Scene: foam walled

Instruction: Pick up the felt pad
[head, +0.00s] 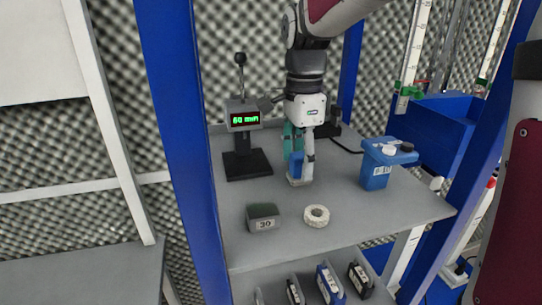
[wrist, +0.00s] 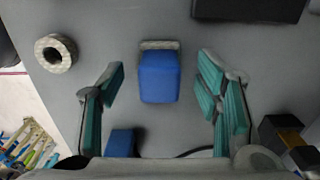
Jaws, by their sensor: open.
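A blue block on a thin pale grey base, which I take for the felt pad (wrist: 160,77), stands on the grey shelf. In the head view the felt pad (head: 296,166) is upright under my gripper, partly covered by a finger. My gripper (wrist: 162,88) is open, with teal-lined fingers left and right of the block in the wrist view. Gaps show on both sides. In the head view my gripper (head: 299,152) points down at the block. Whether the fingertips reach down to the shelf is unclear.
A white ring (head: 316,216) and a dark block marked 30 (head: 263,218) stand near the front. A display stand (head: 247,163) is at left, a blue device (head: 376,172) at right. A blue post (head: 180,130) rises at the left. The shelf (head: 345,195) is bare between these.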

